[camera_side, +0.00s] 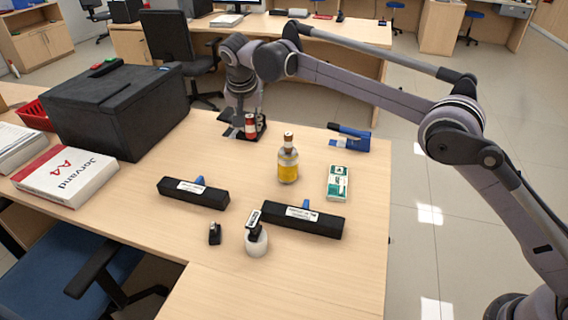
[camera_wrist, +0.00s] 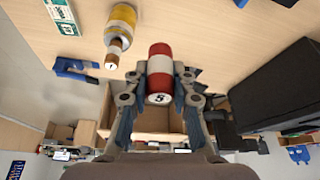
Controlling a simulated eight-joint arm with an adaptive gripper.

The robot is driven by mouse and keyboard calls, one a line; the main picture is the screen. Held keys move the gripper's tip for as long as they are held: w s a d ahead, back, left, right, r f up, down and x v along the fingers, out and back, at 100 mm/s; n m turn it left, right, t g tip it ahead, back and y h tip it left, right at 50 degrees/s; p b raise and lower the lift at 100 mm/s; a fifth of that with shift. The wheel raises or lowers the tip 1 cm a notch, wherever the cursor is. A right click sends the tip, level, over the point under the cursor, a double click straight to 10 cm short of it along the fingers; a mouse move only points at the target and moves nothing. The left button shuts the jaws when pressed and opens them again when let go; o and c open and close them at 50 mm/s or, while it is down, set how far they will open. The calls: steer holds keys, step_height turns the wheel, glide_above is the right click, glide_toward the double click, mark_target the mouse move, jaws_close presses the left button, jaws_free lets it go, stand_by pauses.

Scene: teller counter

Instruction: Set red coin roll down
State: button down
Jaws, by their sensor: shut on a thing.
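The red coin roll (camera_side: 250,126) is a small upright cylinder with a white band, near the back of the counter in the side view. It also shows in the wrist view (camera_wrist: 159,64), with a dark mark on its pale end. My gripper (camera_side: 247,129) is shut on the coin roll, with a finger on each side of it. In the wrist view my gripper (camera_wrist: 159,80) also holds it between both fingertips. I cannot tell whether the roll's lower end touches the counter (camera_side: 150,237).
A bottle of yellow liquid (camera_side: 288,165) stands to the right of the roll, near a green-and-white box (camera_side: 338,183) and a blue device (camera_side: 350,137). A large black box (camera_side: 115,108) stands at left. Two black bars (camera_side: 193,193) (camera_side: 303,219) lie in front. Bare wood lies between.

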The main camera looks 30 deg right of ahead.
steer(key=f, duration=0.7)
steer(key=a+f, duration=0.1)
steer(key=f, duration=1.3)
steer(key=shift+s+a+f, duration=0.2)
steer(key=shift+a+f, duration=0.15)
steer(key=shift+a, duration=0.05)
steer(key=shift+f, duration=0.2)
steer(key=c, duration=1.1)
jaws_free()
steer(key=shift+r, duration=0.1)
